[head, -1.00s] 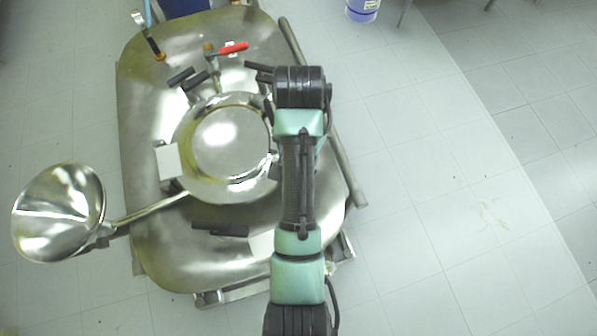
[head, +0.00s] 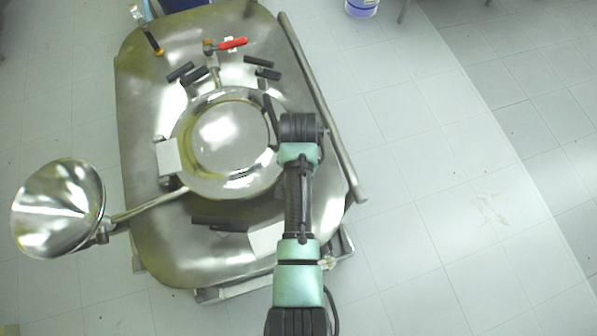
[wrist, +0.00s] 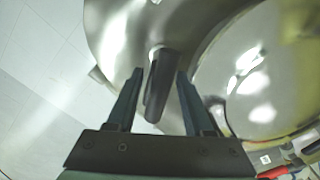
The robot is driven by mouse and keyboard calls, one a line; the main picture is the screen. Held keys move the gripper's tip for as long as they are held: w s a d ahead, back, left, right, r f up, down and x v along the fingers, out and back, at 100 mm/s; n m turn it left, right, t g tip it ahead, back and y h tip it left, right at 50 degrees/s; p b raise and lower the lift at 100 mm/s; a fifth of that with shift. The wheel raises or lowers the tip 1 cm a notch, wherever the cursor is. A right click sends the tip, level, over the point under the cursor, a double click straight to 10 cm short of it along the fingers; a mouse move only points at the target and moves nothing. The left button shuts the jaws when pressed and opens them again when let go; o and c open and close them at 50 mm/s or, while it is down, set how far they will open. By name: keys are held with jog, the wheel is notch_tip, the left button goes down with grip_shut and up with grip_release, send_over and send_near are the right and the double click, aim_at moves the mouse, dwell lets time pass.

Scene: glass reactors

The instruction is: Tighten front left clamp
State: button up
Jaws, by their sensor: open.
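In the wrist view, a dark clamp handle (wrist: 160,85) stands between the two fingers of my gripper (wrist: 158,73). The fingers are open, one on each side of the handle, with a visible gap on both sides. I cannot tell how deep the handle sits between them. The round hatch (wrist: 240,75) lies to the right of the gripper. In the head view the hatch (head: 230,140) is on top of the steel vessel, and my arm covers the gripper at its right side. A dark handle (head: 270,107) shows at the hatch's upper right edge.
A steel funnel (head: 57,208) sticks out at the left. Dark handles stand at the upper left (head: 195,75), upper right (head: 263,67) and below (head: 220,224) the hatch. A red lever (head: 233,43) is above it. A rail (head: 325,110) runs along the right.

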jog(key=shift+c, duration=0.4)
grip_shut()
jog(key=n+p, duration=0.1)
jog(key=n, duration=0.2)
jog(key=shift+w+r+n+p, duration=0.1)
jog(key=shift+r+n+p, duration=0.05)
jog(key=shift+n+p, duration=0.25)
jog(key=n+p, duration=0.1)
jog(key=n, duration=0.4)
jog(key=n+p, duration=0.1)
jog(key=n, duration=0.4)
jog(key=shift+n+p, duration=0.5)
jog(key=shift+n, duration=1.5)
